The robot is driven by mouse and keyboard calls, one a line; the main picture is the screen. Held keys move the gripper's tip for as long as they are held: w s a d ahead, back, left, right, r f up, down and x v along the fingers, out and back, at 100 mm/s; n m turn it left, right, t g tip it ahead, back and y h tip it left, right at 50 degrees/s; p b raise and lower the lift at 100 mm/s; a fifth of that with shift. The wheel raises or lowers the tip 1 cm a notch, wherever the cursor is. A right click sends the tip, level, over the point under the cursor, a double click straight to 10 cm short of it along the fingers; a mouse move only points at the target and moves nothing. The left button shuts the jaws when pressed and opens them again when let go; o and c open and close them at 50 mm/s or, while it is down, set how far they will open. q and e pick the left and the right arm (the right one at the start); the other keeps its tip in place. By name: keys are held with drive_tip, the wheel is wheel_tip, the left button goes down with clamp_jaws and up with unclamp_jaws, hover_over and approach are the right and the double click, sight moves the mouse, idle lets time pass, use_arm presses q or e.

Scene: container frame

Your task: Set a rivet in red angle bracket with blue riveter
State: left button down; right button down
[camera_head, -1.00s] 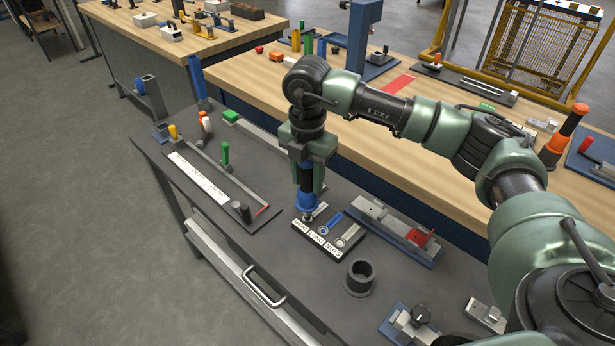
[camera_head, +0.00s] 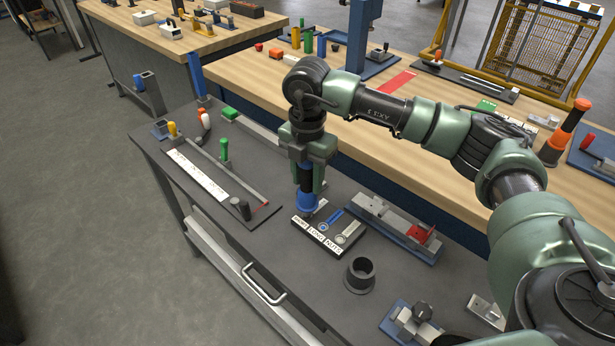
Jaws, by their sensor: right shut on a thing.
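My right gripper (camera_head: 306,178) is shut on the blue riveter (camera_head: 307,201), which has a dark grip and a blue lower end. It holds the riveter upright, nose down, over the left part of a small labelled tray (camera_head: 334,252). The nose is at the tray's first section; I cannot tell whether it touches anything there. The red angle bracket (camera_head: 423,234) sits at the right end of a grey fixture on a blue base (camera_head: 391,228), to the right of the riveter and apart from it. My left gripper is not in view.
A dark round holder (camera_head: 360,275) stands in front of the tray. A clamp-like device (camera_head: 412,322) is at the near edge. A slotted rail with a green-handled tool (camera_head: 224,152) lies to the left.

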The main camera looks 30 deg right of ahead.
drive_tip(key=shift+f, duration=0.2)
drive_tip(key=shift+r, duration=0.15)
drive_tip(key=shift+r+p, duration=2.4)
drive_tip(key=shift+r, duration=1.3)
